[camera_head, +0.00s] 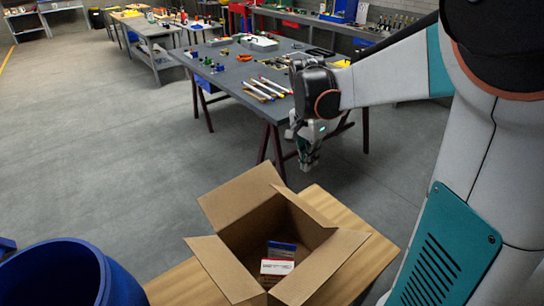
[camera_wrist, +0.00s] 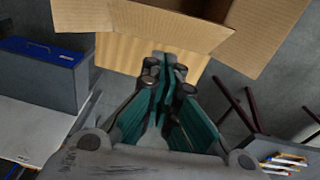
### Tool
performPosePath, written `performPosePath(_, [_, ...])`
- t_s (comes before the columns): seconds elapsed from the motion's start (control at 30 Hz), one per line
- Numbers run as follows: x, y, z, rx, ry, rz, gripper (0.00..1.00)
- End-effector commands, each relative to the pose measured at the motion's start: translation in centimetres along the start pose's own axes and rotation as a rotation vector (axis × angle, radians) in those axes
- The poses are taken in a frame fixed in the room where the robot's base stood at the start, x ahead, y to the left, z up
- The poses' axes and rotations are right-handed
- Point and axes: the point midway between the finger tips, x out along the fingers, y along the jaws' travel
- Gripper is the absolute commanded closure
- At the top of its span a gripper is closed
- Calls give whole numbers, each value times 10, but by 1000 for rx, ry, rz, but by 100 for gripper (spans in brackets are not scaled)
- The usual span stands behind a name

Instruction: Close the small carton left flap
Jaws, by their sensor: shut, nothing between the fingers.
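An open cardboard carton (camera_head: 232,245) stands on a wooden surface in the head view. Its flaps are spread: a left flap (camera_head: 222,268) slopes outward to the left, a far flap (camera_head: 240,196) stands up and leans back, and a right flap (camera_head: 335,262) slopes outward. A small box with a blue, white and red face (camera_head: 278,262) lies inside. My gripper (camera_head: 309,165) hangs beyond the carton, up and right of the far flap, apart from it.
A blue barrel (camera_head: 60,272) stands at the left of the wooden table (camera_head: 185,285). A grey workbench (camera_head: 235,80) with tools and markers is behind my gripper. The floor (camera_head: 110,150) at the left is clear.

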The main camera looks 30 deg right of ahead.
Motion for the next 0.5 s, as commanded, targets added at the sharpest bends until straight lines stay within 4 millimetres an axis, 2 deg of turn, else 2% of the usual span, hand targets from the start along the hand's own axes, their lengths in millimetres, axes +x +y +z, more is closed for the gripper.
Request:
performPosePath(0.03, [-8,0,-6,4,-26,-16,100])
performPosePath(0.1, [-10,-2,-8,3,-50,-31,100])
performPosePath(0.23, [-3,-3,-8,0,-62,-40,100])
performPosePath(0.37, [14,-4,-7,0,-61,-40,100])
performPosePath(0.5, [41,-5,-5,0,-60,-39,100])
